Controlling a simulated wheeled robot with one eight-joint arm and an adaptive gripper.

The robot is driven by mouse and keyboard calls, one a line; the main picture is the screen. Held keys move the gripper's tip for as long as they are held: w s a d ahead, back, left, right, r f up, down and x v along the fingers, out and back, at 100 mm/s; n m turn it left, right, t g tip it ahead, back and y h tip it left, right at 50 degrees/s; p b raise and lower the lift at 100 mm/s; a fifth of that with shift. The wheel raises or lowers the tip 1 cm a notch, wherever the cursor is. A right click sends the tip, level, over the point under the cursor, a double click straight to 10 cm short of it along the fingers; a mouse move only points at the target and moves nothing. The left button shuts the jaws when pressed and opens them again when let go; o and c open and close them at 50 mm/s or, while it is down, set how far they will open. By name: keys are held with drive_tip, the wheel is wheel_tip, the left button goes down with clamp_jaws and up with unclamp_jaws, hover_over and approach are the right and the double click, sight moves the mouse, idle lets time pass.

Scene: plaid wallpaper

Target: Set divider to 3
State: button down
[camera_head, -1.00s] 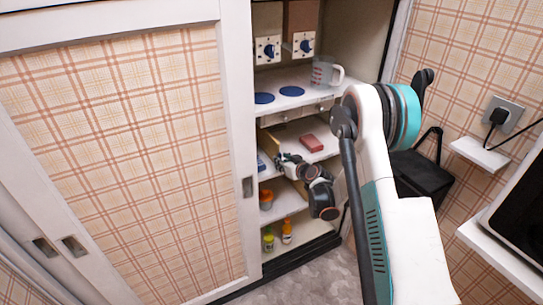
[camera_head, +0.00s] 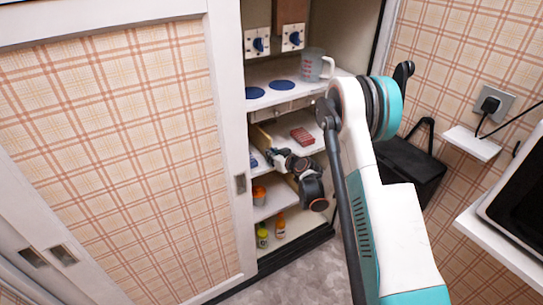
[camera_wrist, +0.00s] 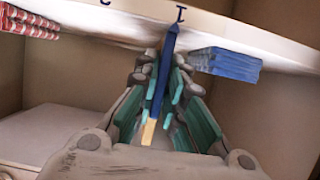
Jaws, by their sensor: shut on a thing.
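A thin upright divider, a dark blue strip with a pale yellow end, shows in the wrist view (camera_wrist: 159,86). My gripper (camera_wrist: 163,76) is shut on it, one finger on each side. The wrist view appears upside down. In the head view my gripper (camera_head: 272,153) is at the front of the middle shelf, with a tan upright panel (camera_head: 262,135) just behind it, probably the divider.
On the shelf, a red block (camera_head: 301,136) and a blue block (camera_head: 254,160) stand on opposite sides of the gripper. A measuring cup (camera_head: 314,66) stands above, near my arm. An orange container (camera_head: 259,195) and bottles (camera_head: 280,226) are below. A cabinet door (camera_head: 115,160) covers the left.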

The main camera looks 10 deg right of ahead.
drive_tip(key=w+d, duration=0.1)
drive_tip(key=d, duration=0.3)
drive_tip(key=w+d, duration=0.1)
drive_tip(key=d, duration=0.2)
drive_tip(key=w+d, duration=0.1)
drive_tip(key=d, duration=0.3)
drive_tip(key=shift+w+d, duration=0.3)
drive_tip(key=shift+w, duration=0.1)
drive_tip(key=c, duration=1.7)
unclamp_jaws()
drive_tip(key=shift+d, duration=0.2)
drive_tip(key=shift+s+a, duration=0.1)
drive_tip(key=v, duration=1.2)
